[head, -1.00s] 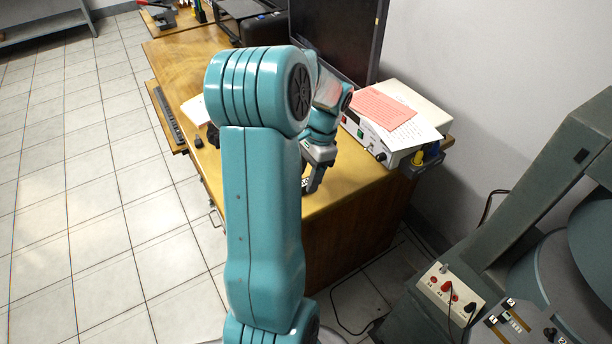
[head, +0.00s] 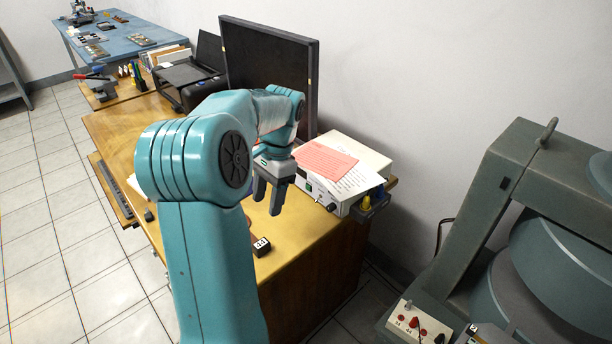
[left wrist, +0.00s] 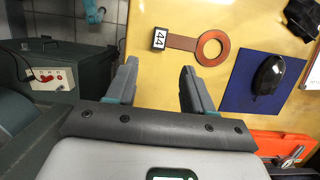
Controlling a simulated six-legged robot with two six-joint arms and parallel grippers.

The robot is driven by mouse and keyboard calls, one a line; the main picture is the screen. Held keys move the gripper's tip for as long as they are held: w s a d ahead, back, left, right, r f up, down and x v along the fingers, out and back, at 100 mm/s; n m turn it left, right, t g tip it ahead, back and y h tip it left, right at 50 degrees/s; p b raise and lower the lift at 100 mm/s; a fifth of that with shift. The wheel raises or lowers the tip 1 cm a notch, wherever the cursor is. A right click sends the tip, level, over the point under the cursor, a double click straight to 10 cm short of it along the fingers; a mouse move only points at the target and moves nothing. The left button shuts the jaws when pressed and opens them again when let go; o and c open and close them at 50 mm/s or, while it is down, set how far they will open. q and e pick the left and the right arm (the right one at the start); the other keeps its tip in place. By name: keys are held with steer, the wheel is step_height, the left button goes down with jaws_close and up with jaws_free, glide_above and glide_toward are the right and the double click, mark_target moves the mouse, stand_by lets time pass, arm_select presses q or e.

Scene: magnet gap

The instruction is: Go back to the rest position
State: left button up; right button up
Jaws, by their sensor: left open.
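My left gripper (head: 267,208) is open and empty, held above the wooden desk (head: 115,130) with its fingers pointing down. Its two grey fingers also show apart in the left wrist view (left wrist: 158,66), with nothing between them. A small black-and-white block (head: 262,246) marked 44 lies on the desk below the gripper, near the desk's edge. In the left wrist view the block (left wrist: 159,39) sits at the end of a brown strip that runs to a copper-coloured ring (left wrist: 213,48). My right gripper does not show.
A white instrument (head: 345,165) with papers on top stands right of the gripper. A dark monitor (head: 265,65) and a printer (head: 185,82) stand behind. The large grey-green magnet (head: 490,200) is at right. A blue mat with a black mouse (left wrist: 268,77) lies on the desk.

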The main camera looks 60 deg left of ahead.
arm_select(q)
steer(key=w+d+f+m+t+h+p, duration=0.2)
steer(key=w+d+f+p, duration=0.2)
steer(key=w+d+f, duration=1.2)
steer(key=s+d+f+p, duration=0.1)
steer(key=s+d+f, duration=0.3)
steer(key=d, duration=0.9)
steer(key=s+d+f+t+h+p, duration=0.1)
steer(key=s+d+f, duration=0.3)
steer(key=d, duration=0.9)
steer(key=shift+s+f+n+p, duration=0.3)
steer(key=shift+s+f+p, duration=0.1)
steer(key=shift+f+p, duration=0.45)
